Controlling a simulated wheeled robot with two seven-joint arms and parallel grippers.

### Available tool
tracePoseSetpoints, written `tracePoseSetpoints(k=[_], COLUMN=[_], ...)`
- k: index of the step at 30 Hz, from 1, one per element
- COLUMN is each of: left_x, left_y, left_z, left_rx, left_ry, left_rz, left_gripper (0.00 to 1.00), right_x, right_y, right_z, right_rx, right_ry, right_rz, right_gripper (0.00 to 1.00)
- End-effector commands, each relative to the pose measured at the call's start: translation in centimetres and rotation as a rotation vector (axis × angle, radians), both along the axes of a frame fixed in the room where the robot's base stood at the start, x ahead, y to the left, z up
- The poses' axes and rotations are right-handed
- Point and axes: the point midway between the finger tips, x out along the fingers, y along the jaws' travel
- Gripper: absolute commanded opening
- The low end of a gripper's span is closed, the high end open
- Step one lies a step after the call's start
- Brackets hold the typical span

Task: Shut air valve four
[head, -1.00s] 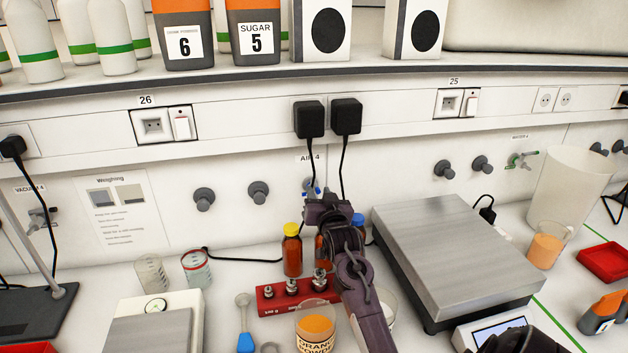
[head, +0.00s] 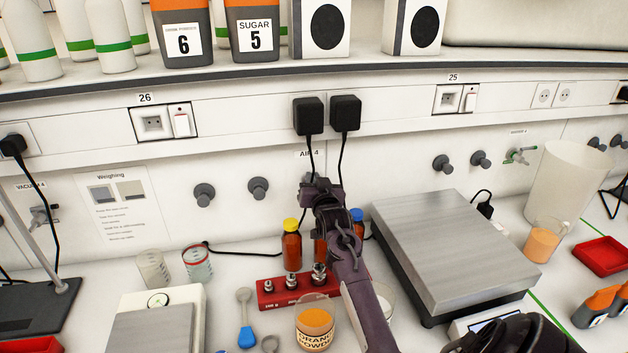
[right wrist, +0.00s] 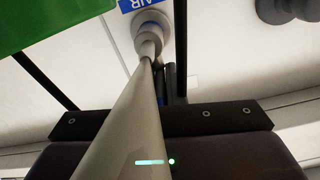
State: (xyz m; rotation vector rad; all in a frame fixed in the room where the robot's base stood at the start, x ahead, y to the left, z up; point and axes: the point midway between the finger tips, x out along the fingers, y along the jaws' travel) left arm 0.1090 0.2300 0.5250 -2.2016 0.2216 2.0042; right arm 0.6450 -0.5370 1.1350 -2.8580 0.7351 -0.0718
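My right gripper (head: 318,188) is up at the wall, directly below the AIR 4 label (head: 309,154). In the head view it hides the air valve there, including its handle. In the right wrist view a grey air valve (right wrist: 150,38) with a blue AIR tag (right wrist: 138,4) shows at the top, and its pale tapered nozzle runs down across the gripper's dark body. Dark finger-like parts show close beside the valve, but I cannot tell whether they are apart, closed or touching it. My left gripper is not in view.
Two black power adapters (head: 326,115) hang cables around the gripper. A yellow-capped bottle (head: 291,245), red weight holder (head: 287,290) and orange powder jar (head: 315,325) stand below. A large balance (head: 447,245) is right of my arm. Grey wall knobs (head: 258,188) are to the left.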

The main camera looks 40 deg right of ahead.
Motion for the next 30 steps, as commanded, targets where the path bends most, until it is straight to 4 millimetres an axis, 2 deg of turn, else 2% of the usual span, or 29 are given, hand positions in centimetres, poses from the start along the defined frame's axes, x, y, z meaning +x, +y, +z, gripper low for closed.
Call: tracePoseSetpoints(k=[16,30], left_x=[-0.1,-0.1], left_y=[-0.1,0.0], left_z=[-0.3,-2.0], left_rx=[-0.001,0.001], left_ry=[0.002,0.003], left_rz=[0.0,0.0], left_gripper=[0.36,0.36], right_x=[-0.1,-0.4], right_y=[-0.2,-1.2], right_z=[-0.1,-0.2], right_rx=[-0.003,-0.003], right_ry=[0.001,0.004], right_rz=[0.048,0.376], right_gripper=[0.0,0.0])
